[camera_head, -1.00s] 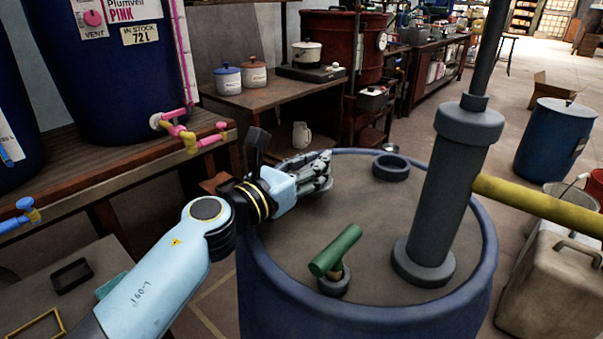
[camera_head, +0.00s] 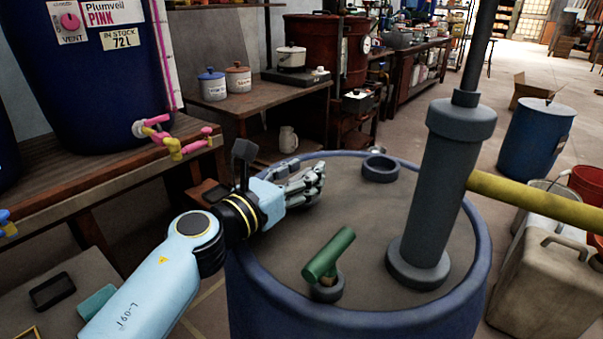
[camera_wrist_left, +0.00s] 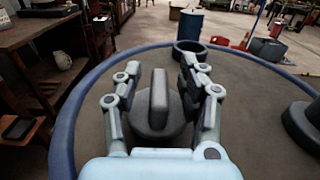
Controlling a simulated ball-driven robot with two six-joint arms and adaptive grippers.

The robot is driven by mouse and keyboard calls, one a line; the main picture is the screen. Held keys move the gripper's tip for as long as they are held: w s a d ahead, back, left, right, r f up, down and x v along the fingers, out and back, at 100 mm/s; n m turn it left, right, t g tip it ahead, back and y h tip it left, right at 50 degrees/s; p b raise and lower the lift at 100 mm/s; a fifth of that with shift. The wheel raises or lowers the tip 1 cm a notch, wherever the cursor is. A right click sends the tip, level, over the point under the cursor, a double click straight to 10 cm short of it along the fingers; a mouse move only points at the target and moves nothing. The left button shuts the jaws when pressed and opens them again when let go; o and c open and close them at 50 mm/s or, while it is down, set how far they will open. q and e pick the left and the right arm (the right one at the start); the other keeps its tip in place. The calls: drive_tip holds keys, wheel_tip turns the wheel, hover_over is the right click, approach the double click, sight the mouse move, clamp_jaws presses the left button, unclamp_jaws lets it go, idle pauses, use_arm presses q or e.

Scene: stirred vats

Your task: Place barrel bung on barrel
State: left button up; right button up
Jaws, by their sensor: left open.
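The blue barrel (camera_head: 262,284) stands in front of me with a grey-brown top. The barrel bung (camera_wrist_left: 157,108), a dark grey round plug with an upright grip, stands on the barrel top in the left wrist view. My left gripper (camera_wrist_left: 165,82) is open, with its fingers on either side of the bung's grip. In the head view my left gripper (camera_head: 312,182) is low over the left part of the barrel top and hides the bung. A dark raised ring (camera_head: 381,169) sits near the barrel's far rim, beyond the fingers. It also shows in the left wrist view (camera_wrist_left: 190,47).
A tall grey pump (camera_head: 432,200) with a yellow bar (camera_head: 530,199) rises from the barrel's right side. A green T-handle (camera_head: 329,254) stands at the near side. A wooden bench (camera_head: 110,180) with a blue vat is left. Jerrycans (camera_head: 545,285) stand right.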

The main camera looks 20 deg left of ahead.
use_arm(q)
drive_tip(key=b+v, duration=0.1)
drive_tip(key=v, duration=1)
drive_tip(key=shift+s, duration=0.1)
drive_tip(key=shift+s+a+r, duration=0.1)
drive_tip(key=shift+s+a, duration=0.05)
drive_tip(key=shift+s, duration=0.25)
